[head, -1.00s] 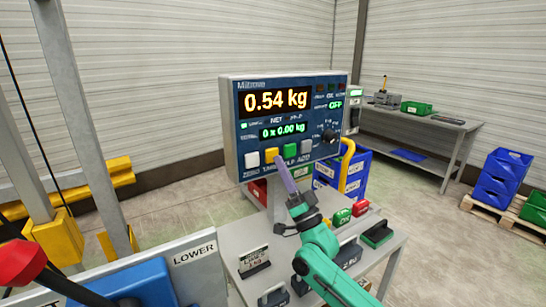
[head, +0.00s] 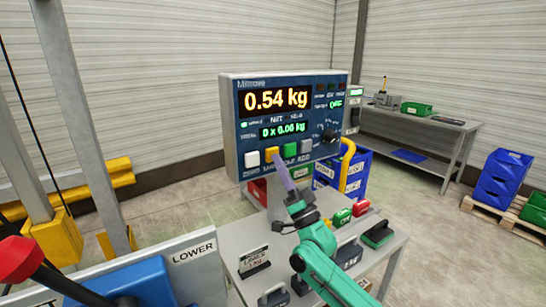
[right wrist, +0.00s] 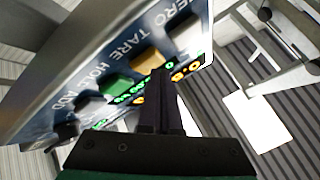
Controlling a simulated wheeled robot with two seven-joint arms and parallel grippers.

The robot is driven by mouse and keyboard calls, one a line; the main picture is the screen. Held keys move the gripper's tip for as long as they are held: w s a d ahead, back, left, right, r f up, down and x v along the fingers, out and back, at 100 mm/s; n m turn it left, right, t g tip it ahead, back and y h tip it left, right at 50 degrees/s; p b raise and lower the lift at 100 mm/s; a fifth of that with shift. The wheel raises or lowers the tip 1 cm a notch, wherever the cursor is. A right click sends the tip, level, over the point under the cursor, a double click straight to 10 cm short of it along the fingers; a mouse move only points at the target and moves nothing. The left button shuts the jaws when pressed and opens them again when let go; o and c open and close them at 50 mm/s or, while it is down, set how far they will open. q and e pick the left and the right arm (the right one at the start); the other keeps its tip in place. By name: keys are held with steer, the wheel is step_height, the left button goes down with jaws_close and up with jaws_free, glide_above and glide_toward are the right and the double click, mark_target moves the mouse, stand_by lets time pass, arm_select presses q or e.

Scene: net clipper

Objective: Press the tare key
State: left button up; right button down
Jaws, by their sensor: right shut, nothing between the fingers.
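The indicator panel (head: 290,118) shows 0.54 kg in orange and 0 x 0.00 kg in green. Its yellow tare key (head: 271,154) sits between the white zero key (head: 252,159) and the green hold key (head: 290,149). My right gripper (head: 279,164) is shut and empty, its tips just below and in front of the tare key. In the right wrist view the tips (right wrist: 161,76) overlap the lower edge of the orange-yellow tare key (right wrist: 149,59). I cannot tell whether they touch it. My left gripper is not in view.
Below the panel stands a grey table (head: 238,233) with weights and a green and a red item. A lever with a red knob (head: 18,258) and a plate marked LOWER (head: 193,253) are at the near left. Blue crates (head: 357,172) stand behind the panel.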

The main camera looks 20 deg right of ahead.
steer(key=shift+w+b, duration=0.3)
steer(key=shift+w, duration=0.1)
stand_by(0.3)
steer(key=shift+s+p, duration=0.5)
steer(key=shift+s, duration=0.35)
steer(key=s, duration=0.1)
steer(key=s+p, duration=0.1)
steer(key=s, duration=0.1)
steer(key=s+p, duration=0.1)
steer(key=s, duration=0.1)
steer(key=shift+d, duration=0.4)
